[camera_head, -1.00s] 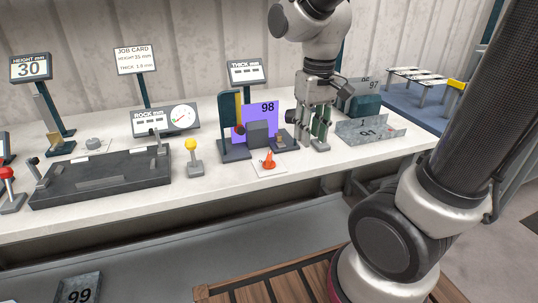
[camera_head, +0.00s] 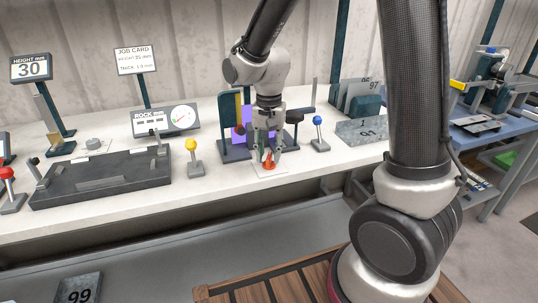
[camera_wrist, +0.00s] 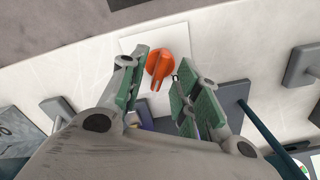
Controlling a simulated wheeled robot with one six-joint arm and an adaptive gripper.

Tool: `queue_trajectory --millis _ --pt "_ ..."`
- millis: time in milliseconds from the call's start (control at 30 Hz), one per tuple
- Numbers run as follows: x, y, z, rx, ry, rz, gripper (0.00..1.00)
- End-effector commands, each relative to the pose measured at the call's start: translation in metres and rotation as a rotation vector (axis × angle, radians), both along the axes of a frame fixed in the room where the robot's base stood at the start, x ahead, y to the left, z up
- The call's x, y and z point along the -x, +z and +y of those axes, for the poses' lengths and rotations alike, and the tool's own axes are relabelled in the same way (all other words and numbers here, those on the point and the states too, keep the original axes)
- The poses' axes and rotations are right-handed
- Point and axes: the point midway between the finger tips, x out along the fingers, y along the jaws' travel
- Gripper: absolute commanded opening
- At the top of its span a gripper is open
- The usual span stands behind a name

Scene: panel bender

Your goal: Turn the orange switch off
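The orange switch (camera_head: 268,162) is a rotary knob on a white plate (camera_head: 262,173) at the bench's front edge. In the wrist view the orange switch (camera_wrist: 160,64) lies just beyond and between my fingertips, its pointer toward the bottom of the picture. My gripper (camera_head: 268,152) is right over it, pointing down. In the wrist view my gripper (camera_wrist: 157,72) is open, with green-padded fingers apart on both sides of the knob. I cannot tell whether a finger touches it.
A purple panel (camera_head: 238,132) in a dark stand is just behind my gripper. A yellow-knobbed lever (camera_head: 192,150) stands to the left and a blue-knobbed lever (camera_head: 318,132) to the right. A metal sheet marked 01 (camera_head: 362,131) lies further right.

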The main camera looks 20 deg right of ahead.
Motion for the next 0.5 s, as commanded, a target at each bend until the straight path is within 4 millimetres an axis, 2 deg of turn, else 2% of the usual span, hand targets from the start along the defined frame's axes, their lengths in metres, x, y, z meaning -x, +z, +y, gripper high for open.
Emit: queue_trajectory --millis 133,400,433,500 --pt "0.0001 -0.0131 -0.0001 0.000 0.000 0.000 0.32" --pt "-0.0001 -0.0154 0.0000 0.000 0.001 -0.001 0.32" --pt "-0.0001 -0.0153 0.0000 0.000 0.001 -0.001 0.30" --pt "-0.0001 -0.0153 0.0000 0.000 0.001 -0.001 0.18"
